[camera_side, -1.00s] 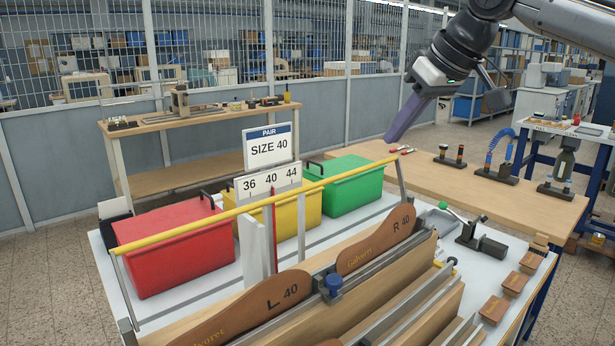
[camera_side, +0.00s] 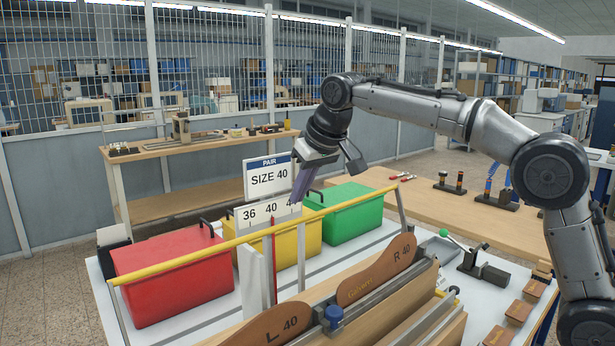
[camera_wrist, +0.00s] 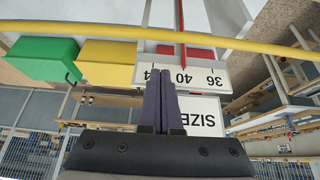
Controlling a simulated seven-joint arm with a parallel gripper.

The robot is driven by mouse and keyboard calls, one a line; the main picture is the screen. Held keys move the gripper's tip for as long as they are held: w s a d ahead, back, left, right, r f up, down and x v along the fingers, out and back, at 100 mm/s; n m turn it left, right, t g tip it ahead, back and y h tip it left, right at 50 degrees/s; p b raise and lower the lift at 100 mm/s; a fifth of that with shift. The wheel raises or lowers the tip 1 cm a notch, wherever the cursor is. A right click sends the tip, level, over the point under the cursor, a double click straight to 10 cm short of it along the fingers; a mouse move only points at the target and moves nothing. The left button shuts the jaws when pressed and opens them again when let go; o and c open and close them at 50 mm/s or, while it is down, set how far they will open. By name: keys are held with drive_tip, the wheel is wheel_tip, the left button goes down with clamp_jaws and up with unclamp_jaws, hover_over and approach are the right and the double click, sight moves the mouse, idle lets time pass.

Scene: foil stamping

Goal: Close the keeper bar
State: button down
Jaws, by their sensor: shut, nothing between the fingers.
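The yellow bar (camera_side: 195,252), which I take to be the keeper bar, runs across above the bins on slim grey arms at its ends. It stands raised, clear of the brown sole-shaped boards marked L 40 (camera_side: 275,328) and R 40 (camera_side: 385,263). It also crosses the top of the wrist view (camera_wrist: 100,31). My gripper (camera_side: 297,201) points down beside the size signs, behind the bar in the side view, with no visible contact. Its purple fingers (camera_wrist: 160,72) are together and empty in the wrist view, in front of the 36 40 44 sign (camera_wrist: 205,79).
Red (camera_side: 170,275), yellow (camera_side: 285,245) and green (camera_side: 350,210) bins stand below and behind the bar. The PAIR SIZE 40 sign (camera_side: 268,177) is close to my fingers. A green-knobbed lever device (camera_side: 480,265) and brown blocks (camera_side: 517,311) sit at the right.

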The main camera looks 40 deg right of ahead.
drive_tip(key=x, duration=0.3)
drive_tip(key=shift+w+f, duration=0.1)
drive_tip(key=shift+f, duration=0.2)
drive_tip(key=shift+s+r, duration=0.15)
drive_tip(key=shift+s, duration=0.85)
drive_tip(key=shift+s+r, duration=0.2)
drive_tip(key=shift+s, duration=0.75)
drive_tip(key=shift+s, duration=0.1)
